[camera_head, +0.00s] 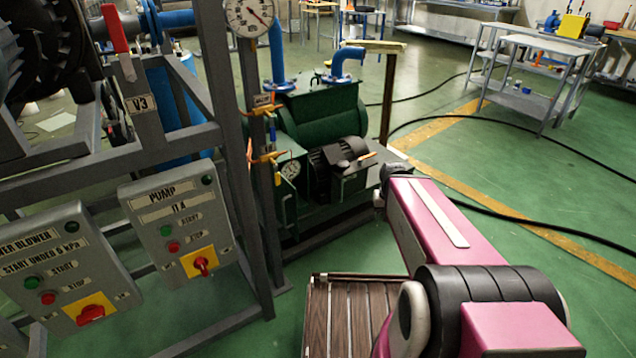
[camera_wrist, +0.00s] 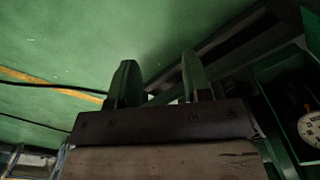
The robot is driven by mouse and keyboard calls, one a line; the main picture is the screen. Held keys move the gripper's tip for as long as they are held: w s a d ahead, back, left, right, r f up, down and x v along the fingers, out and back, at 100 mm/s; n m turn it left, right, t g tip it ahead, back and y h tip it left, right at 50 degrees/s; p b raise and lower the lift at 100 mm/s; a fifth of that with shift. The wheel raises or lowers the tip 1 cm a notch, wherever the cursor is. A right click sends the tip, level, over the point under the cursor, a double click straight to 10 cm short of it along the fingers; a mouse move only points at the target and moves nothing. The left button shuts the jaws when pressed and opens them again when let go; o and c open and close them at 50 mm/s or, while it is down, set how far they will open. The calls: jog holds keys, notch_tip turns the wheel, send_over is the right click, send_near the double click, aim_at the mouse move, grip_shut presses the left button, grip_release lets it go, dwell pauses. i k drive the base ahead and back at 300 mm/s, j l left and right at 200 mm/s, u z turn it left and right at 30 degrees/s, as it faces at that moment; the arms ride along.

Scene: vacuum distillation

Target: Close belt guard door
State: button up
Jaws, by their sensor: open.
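The green pump (camera_head: 320,110) stands on a green base frame beyond the grey rack in the head view. On its front, dark ribbed rounded parts (camera_head: 322,172) are exposed. A small dark panel (camera_head: 352,181) with an orange piece on top sits beside them; it may be the belt guard door, but I cannot tell for sure. My gripper (camera_wrist: 160,84) is open and empty in the wrist view, its two fingers apart over green floor. In the head view the end of my arm is just right of the panel, and the fingers cannot be made out.
A round gauge (camera_wrist: 311,129) and green frame parts lie at the right of the wrist view. The grey rack (camera_head: 232,150) with the PUMP control box (camera_head: 176,222) stands left. Black cables (camera_head: 520,143) cross the floor; open floor lies right.

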aim_at(285, 192)
jog(key=i+l+u, duration=0.15)
jog(key=l+u, duration=0.25)
jog(key=l, duration=0.15)
jog(key=l+u, duration=0.35)
jog(key=l, duration=0.15)
